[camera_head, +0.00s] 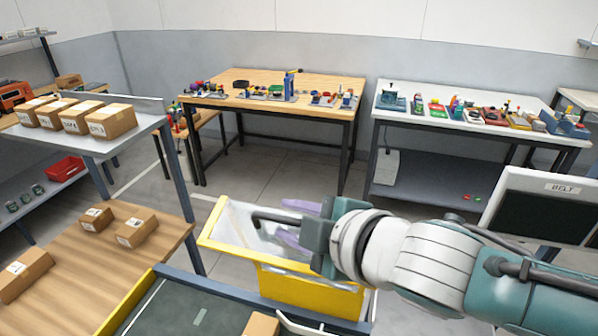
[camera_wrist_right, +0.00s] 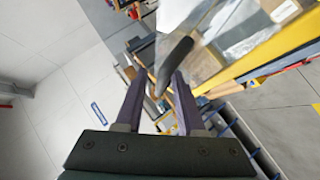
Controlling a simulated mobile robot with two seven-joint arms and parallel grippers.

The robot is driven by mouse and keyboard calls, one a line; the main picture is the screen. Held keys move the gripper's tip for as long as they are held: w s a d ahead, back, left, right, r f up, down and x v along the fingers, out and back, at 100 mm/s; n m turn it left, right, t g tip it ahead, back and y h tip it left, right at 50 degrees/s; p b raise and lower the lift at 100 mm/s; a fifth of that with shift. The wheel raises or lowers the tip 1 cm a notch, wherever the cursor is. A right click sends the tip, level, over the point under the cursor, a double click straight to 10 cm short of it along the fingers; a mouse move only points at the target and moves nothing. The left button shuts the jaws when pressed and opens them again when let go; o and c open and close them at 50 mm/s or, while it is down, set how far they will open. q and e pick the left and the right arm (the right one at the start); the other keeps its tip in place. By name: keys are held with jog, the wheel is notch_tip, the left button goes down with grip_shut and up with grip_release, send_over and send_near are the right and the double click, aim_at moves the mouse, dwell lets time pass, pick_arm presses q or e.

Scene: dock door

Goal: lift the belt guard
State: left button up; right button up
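The belt guard (camera_head: 236,261) is a yellow frame with a clear panel, in the lower middle of the head view. Its dark bar handle (camera_head: 262,215) stands out over the panel. My right gripper (camera_head: 281,219) reaches in from the right, its two purple fingers apart on either side of the handle. In the right wrist view the handle (camera_wrist_right: 175,60) runs between the open fingers (camera_wrist_right: 160,80), nearer the right one, with no grip visible. The guard's yellow edge (camera_wrist_right: 272,52) shows there too. My arm hides the guard's right part. My left gripper is out of view.
The dark conveyor belt (camera_head: 185,310) is at the bottom, with a carton (camera_head: 262,325) on it. A wooden table (camera_head: 85,270) with cartons is at left. A screen marked BELT (camera_head: 545,217) stands at right. Two workbenches (camera_head: 330,85) are behind, with open floor before them.

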jog(key=v, duration=1)
jog(key=shift+p, duration=0.3)
jog(key=shift+c, duration=0.2)
